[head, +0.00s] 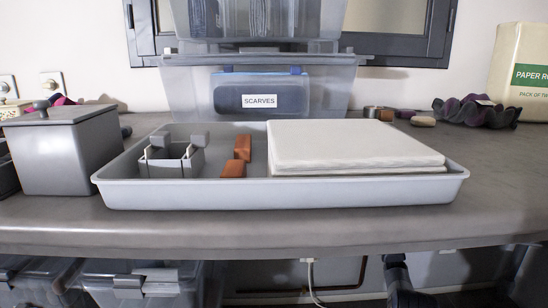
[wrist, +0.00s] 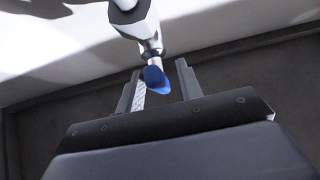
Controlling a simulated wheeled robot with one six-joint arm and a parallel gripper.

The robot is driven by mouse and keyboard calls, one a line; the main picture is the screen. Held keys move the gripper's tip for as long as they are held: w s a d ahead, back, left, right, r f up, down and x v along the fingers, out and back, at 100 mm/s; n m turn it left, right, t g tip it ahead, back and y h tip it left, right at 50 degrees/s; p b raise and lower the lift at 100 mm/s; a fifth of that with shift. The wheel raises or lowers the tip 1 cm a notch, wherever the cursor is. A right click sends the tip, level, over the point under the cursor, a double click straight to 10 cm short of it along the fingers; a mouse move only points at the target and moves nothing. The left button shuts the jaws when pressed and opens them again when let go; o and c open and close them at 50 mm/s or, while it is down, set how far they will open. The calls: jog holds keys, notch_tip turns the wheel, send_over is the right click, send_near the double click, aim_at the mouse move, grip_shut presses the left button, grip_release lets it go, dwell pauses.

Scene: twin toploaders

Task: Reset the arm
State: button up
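My gripper (wrist: 158,69) shows in the wrist view, with its two grey fingers standing apart, so it is open. A white rod-like part with a blue end (wrist: 155,76) shows in line with the gap between the fingers. I cannot tell whether it is near them or beyond, and no finger visibly grips it. My gripper is not clearly visible in the head view.
A grey tray (head: 290,193) on the counter (head: 300,230) holds a small divided box (head: 170,168), orange-brown blocks (head: 242,148) and a white slab (head: 350,145). A lidded grey box (head: 65,150) stands left. Clear bins (head: 190,90), one labelled SCARVES, stand behind.

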jog(key=p+v, duration=0.4)
jog(key=v, duration=0.7)
jog(key=b+x, duration=0.4)
jog(key=x, duration=0.7)
jog(key=shift+f, duration=0.1)
jog(key=m+h, duration=0.4)
jog(key=m, duration=0.1)
jog(key=shift+h, duration=0.4)
jog(key=shift+m+g+h, duration=0.7)
jog(key=shift+m+h, duration=0.7)
jog(key=shift+m, duration=0.15)
jog(key=shift+m+g+h, duration=0.7)
jog(key=shift+m+h, duration=0.7)
jog(key=shift+m, duration=0.15)
